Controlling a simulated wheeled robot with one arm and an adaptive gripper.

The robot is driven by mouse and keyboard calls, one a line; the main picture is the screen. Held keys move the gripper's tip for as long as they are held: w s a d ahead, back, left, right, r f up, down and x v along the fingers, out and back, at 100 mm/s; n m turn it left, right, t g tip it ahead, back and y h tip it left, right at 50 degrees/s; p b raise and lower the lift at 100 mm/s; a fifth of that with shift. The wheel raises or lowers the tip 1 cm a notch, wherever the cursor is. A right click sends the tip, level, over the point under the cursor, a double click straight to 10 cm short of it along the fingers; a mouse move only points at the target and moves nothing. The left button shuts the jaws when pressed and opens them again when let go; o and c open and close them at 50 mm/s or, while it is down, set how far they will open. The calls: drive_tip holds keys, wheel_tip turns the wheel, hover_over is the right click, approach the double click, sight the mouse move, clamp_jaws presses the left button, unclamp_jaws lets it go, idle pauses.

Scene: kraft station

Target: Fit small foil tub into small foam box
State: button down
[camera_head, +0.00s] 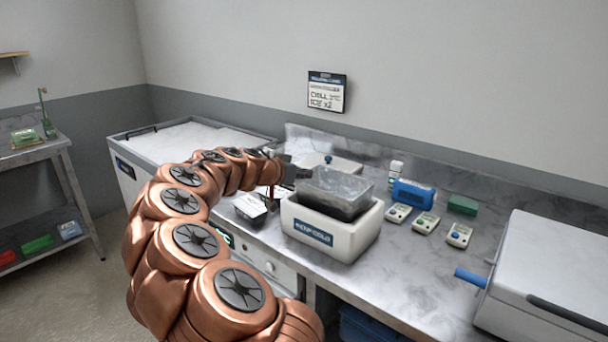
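The small foil tub (340,196) is a grey, silvery open container. It stands well above the rim of the white small foam box (318,236), which has a dark label on its front. The tub's lower part is over or inside the box opening; its base is hidden by the front wall, so I cannot tell whether it rests on anything. My gripper (301,172) is at the tub's upper left rim and seems to touch it. The fingertips are too small and partly hidden to show whether they are closed on the rim.
Behind stand a pale lid-like panel (332,164) and a white bottle (395,174). To the right are a blue box (413,194), several small meters (426,223), a green block (462,205) and a large grey cooler (550,275).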

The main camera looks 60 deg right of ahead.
drive_tip(key=shift+f+b, duration=0.7)
drive_tip(key=shift+b, duration=0.15)
idle(0.3)
drive_tip(key=c, duration=1.2)
unclamp_jaws()
drive_tip(key=shift+c, duration=0.2)
drive_tip(key=o, duration=0.4)
drive_tip(key=shift+r+p, duration=0.55)
drive_tip(key=shift+r, duration=3.95)
